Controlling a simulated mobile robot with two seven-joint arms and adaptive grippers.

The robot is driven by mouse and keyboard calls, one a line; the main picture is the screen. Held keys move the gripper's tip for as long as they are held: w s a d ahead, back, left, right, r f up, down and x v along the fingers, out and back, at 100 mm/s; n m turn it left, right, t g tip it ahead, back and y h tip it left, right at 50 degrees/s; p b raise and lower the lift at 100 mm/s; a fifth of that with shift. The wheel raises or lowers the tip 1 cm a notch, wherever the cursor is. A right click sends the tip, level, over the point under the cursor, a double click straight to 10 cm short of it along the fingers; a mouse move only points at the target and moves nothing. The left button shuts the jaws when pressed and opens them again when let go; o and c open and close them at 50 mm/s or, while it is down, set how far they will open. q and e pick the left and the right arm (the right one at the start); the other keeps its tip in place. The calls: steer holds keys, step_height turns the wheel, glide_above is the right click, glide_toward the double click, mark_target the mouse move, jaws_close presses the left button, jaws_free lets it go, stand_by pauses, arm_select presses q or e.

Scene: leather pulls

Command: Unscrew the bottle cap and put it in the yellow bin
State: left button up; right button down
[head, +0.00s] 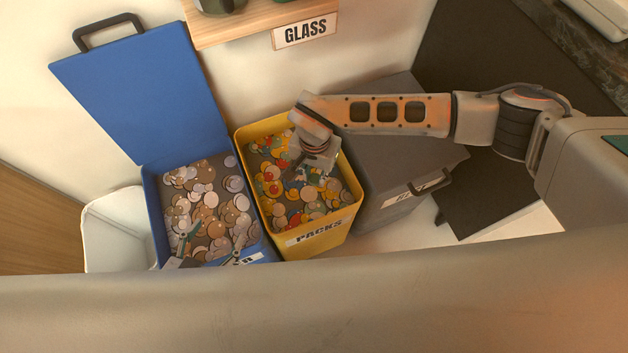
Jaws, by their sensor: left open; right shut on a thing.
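The yellow bin (352,214), labelled PACKS, stands open in the middle, filled with many coloured discs. My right gripper (312,178) points down over its opening, near the far right part. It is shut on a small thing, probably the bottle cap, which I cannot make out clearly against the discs. My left gripper (211,250) shows only its fingertips, apart and open, over the near end of the blue bin (152,205). The rest of it is hidden behind the broad beige surface across the bottom. I cannot make out a bottle.
The blue bin's lid (145,85) stands raised at the back left. A white bin (117,228) is left of the blue one. A closed grey bin (395,150) with a handle stands right of the yellow one. A wooden shelf (240,22) with a GLASS sign (305,31) is above.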

mark_target(315, 189)
steer(key=shift+f, duration=0.3)
step_height(315, 189, down, 6)
steer(key=shift+s+r+b, duration=0.15)
steer(key=shift+b, duration=0.75)
steer(key=shift+w, duration=0.2)
steer(key=c, duration=1.8)
jaws_free()
arm_select(q)
steer(key=shift+w+d, duration=0.15)
steer(key=shift+d, duration=0.1)
